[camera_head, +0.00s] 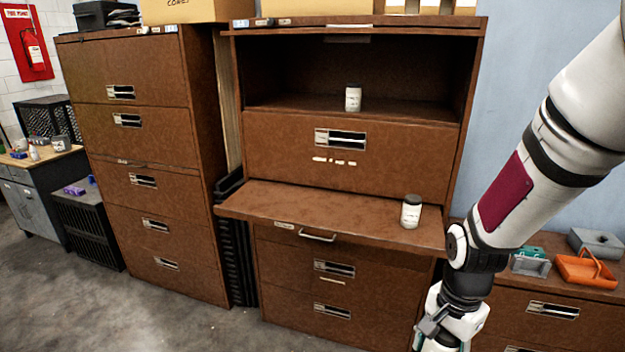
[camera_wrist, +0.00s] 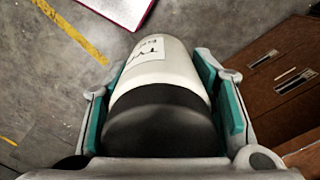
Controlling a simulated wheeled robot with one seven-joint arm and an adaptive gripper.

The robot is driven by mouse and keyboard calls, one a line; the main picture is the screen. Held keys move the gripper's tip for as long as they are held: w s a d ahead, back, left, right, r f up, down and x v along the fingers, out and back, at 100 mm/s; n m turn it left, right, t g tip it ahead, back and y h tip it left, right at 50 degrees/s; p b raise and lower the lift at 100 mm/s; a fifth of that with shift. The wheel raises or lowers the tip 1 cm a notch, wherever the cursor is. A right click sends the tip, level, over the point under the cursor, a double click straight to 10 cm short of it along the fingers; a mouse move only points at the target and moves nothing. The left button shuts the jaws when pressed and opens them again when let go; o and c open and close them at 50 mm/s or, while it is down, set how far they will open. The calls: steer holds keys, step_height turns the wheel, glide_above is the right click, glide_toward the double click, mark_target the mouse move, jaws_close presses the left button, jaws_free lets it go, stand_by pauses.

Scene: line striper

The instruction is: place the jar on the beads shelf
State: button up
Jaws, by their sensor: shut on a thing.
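In the wrist view my gripper (camera_wrist: 163,100) is shut on a white jar (camera_wrist: 158,62) with a black lid. Its teal pads press on both sides of the jar, and part of a printed label shows. In the head view my wrist is at the bottom right, and the held jar is out of sight. One white jar (camera_head: 353,97) stands upright in the open upper compartment (camera_head: 290,104) of the brown cabinet. Another white jar (camera_head: 411,216) stands upright on the right end of its pull-out shelf (camera_head: 330,208). I cannot read which shelf is for beads.
A second brown cabinet (camera_head: 135,150) with closed drawers stands to the left. A low cabinet at right holds an orange tray (camera_head: 588,268) and a grey box (camera_head: 597,243). The pull-out shelf juts forward and is clear left of its jar.

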steer(key=w+a+f+n+b, duration=0.1)
steer(key=w+f+n+b, duration=0.1)
steer(key=w, duration=0.7)
steer(key=w+a+f+n+b, duration=0.1)
steer(key=w+f+n, duration=0.3)
steer(key=w, duration=0.5)
steer(key=w+a+f+n+b, duration=0.2)
steer(key=w+n, duration=0.3)
steer(key=w, duration=0.4)
steer(key=shift+f+n+b, duration=0.3)
steer(key=shift+f+n, duration=0.1)
steer(key=shift+a, duration=0.15)
